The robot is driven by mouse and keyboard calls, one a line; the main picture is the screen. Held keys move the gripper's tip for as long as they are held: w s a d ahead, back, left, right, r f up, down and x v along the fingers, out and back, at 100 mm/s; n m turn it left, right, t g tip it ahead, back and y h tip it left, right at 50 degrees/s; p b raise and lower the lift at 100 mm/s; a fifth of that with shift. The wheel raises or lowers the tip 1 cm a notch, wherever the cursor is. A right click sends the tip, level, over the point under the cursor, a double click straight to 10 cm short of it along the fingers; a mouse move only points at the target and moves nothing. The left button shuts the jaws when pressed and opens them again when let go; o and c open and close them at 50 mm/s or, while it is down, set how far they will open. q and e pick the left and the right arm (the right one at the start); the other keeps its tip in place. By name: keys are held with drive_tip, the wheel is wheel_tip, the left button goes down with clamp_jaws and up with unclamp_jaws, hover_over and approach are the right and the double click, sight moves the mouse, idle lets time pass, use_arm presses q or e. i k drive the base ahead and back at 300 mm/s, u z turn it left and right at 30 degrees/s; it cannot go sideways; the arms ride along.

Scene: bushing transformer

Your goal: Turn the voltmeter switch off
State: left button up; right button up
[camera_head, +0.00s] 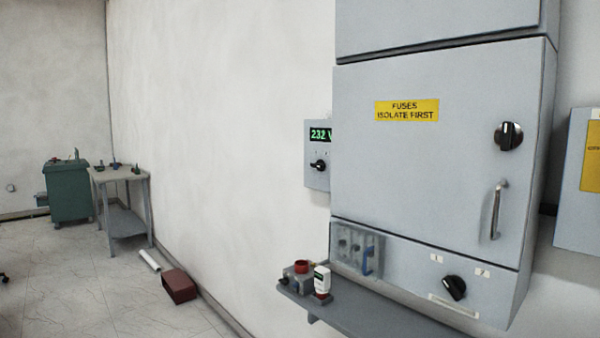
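The voltmeter (317,155) is a small grey box on the wall, partly hidden behind the left edge of the large grey cabinet. Its green display (320,134) reads about 232 V, with the right end cut off by the cabinet. The voltmeter switch (318,165) is a small black rotary knob below the display, its handle lying roughly sideways. The small position marks above it are too small to read. Neither of my grippers shows in the head view.
The grey cabinet (420,170) carries a yellow fuse label, a black rotary knob (508,136) and a handle (496,210). A lower knob (454,288) sits beneath. A shelf (375,318) with small items juts out below. A red box (179,286) lies by the wall; floor at left is mostly clear.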

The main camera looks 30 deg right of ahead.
sight(320, 164)
drive_tip(key=u, duration=0.05)
drive_tip(key=i, duration=1.75)
drive_tip(key=z, duration=0.95)
